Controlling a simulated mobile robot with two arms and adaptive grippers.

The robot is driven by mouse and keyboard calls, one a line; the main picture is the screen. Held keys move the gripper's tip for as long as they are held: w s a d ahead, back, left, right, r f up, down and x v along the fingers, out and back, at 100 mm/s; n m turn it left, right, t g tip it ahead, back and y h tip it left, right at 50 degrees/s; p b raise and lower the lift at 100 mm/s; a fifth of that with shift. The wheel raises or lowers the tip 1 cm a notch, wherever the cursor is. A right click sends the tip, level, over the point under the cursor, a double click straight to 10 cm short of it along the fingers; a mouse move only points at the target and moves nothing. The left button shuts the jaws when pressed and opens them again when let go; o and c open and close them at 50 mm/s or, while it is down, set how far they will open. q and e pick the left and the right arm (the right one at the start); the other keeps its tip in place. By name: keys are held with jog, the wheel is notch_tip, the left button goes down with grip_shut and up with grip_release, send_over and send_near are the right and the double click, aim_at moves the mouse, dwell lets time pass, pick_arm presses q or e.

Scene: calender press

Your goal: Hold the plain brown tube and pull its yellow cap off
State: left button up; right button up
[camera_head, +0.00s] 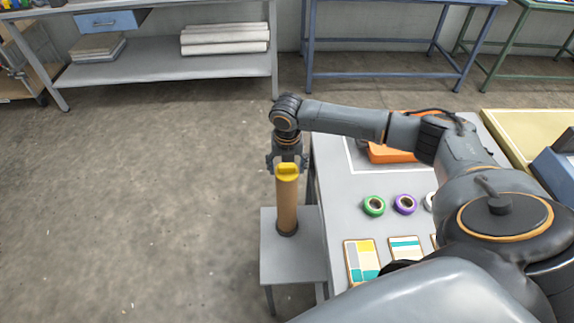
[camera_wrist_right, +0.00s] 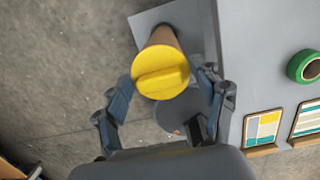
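The plain brown tube (camera_head: 287,207) stands upright in a dark ring (camera_head: 288,229) on a small grey stand (camera_head: 308,259). Its yellow cap (camera_head: 287,171) is on the top end and has a raised bar across it. In the right wrist view the cap (camera_wrist_right: 160,76) faces the camera, with part of the tube (camera_wrist_right: 163,35) beyond it. My right gripper (camera_head: 286,161) is at the cap's far side in the head view. Its fingers are spread on either side of the cap (camera_wrist_right: 166,84), with gaps visible; it appears empty. My left gripper is not in view.
The grey worktable (camera_head: 345,215) to the right carries a green tape roll (camera_head: 374,206), a purple tape roll (camera_head: 405,204), coloured cards (camera_head: 362,262) and an orange object (camera_head: 392,153). Open concrete floor (camera_head: 140,210) lies left of the stand. A shelf bench (camera_head: 170,72) stands at the back.

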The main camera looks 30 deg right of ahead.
aim_at(287, 175)
jog(key=c, duration=0.5)
jog(key=o, duration=1.2)
jog(key=shift+r, duration=0.15)
jog(key=r, duration=0.7)
jog(key=s+r, duration=0.1)
jog(key=r, duration=0.3)
jog(key=shift+s+a+r, duration=0.1)
jog(key=shift+a+r, duration=0.25)
jog(key=shift+a, duration=0.05)
jog(key=shift+f, duration=0.1)
